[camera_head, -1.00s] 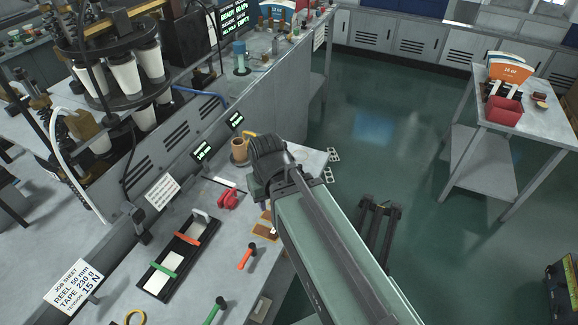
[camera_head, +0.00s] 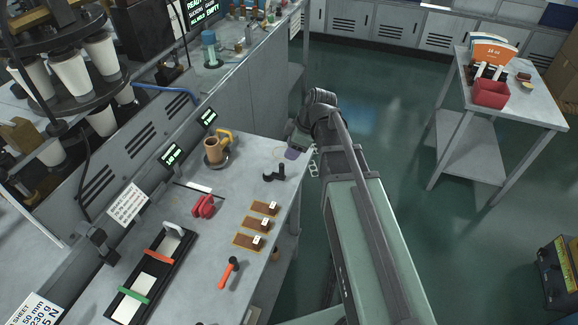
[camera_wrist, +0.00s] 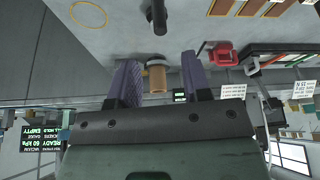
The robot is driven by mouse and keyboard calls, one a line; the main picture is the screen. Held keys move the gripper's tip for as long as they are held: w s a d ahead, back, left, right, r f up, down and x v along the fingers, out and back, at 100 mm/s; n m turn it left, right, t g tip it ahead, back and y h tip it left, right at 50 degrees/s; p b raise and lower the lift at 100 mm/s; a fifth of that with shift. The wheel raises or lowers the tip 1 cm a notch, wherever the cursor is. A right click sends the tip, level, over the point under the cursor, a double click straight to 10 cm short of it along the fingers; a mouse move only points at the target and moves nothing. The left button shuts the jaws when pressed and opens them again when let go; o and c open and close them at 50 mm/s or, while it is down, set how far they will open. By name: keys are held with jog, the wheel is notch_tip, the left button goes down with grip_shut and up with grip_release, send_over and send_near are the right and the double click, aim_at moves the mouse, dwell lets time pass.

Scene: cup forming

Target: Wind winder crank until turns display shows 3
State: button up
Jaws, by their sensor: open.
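A brown cylinder (camera_head: 212,152) stands on a dark round base (camera_head: 217,163) at the back of the bench, with a yellow curved part (camera_head: 226,136) beside it. It also shows in the wrist view (camera_wrist: 157,79), seen between my fingers but beyond them. I cannot tell for certain which part is the winder crank. Two small displays with green text, one (camera_head: 171,155) and another (camera_head: 208,118), stand behind; their text is too small to read. My gripper (camera_head: 293,148) is open and empty at the bench's right edge, apart from the cylinder; its purple fingers show in the wrist view (camera_wrist: 158,82).
A black bracket-like piece (camera_head: 274,174) stands between the cylinder and the bench edge. A red tool (camera_head: 204,206), several tagged brown tiles (camera_head: 255,225), an orange-handled tool (camera_head: 230,270) and a black tray (camera_head: 150,278) lie nearer. Bare bench (camera_head: 240,185) surrounds the cylinder's near side.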

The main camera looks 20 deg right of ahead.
aim_at(282, 165)
jog(key=b+x, duration=1)
jog(key=x, duration=0.1)
jog(key=shift+s+d+f, duration=0.1)
jog(key=shift+s+f, duration=0.05)
grip_shut()
